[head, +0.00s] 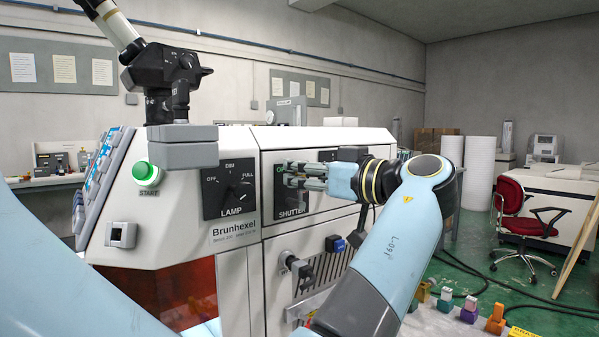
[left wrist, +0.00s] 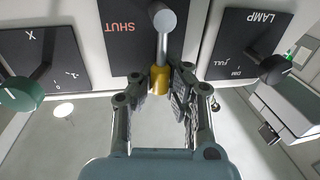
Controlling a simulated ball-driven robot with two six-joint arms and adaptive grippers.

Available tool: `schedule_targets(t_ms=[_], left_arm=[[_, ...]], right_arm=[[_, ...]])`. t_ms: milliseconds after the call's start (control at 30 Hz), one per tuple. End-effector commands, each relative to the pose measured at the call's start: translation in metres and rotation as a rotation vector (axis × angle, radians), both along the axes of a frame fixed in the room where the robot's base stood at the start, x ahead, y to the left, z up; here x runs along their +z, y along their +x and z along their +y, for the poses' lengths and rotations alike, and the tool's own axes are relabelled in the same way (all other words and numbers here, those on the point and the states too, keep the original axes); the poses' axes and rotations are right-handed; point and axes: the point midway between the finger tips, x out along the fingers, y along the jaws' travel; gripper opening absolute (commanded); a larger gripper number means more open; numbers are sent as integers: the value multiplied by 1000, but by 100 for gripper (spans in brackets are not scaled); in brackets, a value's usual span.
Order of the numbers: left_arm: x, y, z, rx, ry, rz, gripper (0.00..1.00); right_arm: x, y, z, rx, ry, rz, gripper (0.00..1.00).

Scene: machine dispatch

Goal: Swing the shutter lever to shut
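The shutter lever shows in the left wrist view, which is turned upside down. It has a grey round hub, a grey rod (left wrist: 162,47) and a yellow end, and stands on a dark plate (left wrist: 121,55) with red SHUT lettering to the left of the hub. My left gripper (left wrist: 160,82) has one finger on each side of the yellow end, with both fingertips close against it; it looks shut on it. In the head view, my left gripper (head: 303,176) lies across the SHUTTER panel and hides most of the lever. My right gripper is not in view.
Left of the shutter panel is the LAMP dial (head: 229,187). The green START button (head: 145,172) sits farther left, below the eyepiece unit (head: 165,75). Below the panel are a blue-capped knob (head: 335,243) and a slotted plate (head: 305,277). A red chair (head: 525,215) stands at right.

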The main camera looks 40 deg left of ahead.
Motion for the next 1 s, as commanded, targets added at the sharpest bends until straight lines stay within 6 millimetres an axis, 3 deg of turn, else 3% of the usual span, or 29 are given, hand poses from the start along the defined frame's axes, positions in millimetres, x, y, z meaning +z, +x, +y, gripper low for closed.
schedule_targets(t_ms=[267,667,1000], left_arm=[[0,0,0,0,0,-1,0],[-1,1,-1,-1,0,15,0],[-4,12,-2,-2,11,183,0]], right_arm=[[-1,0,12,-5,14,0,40],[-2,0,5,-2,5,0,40],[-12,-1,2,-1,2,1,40]])
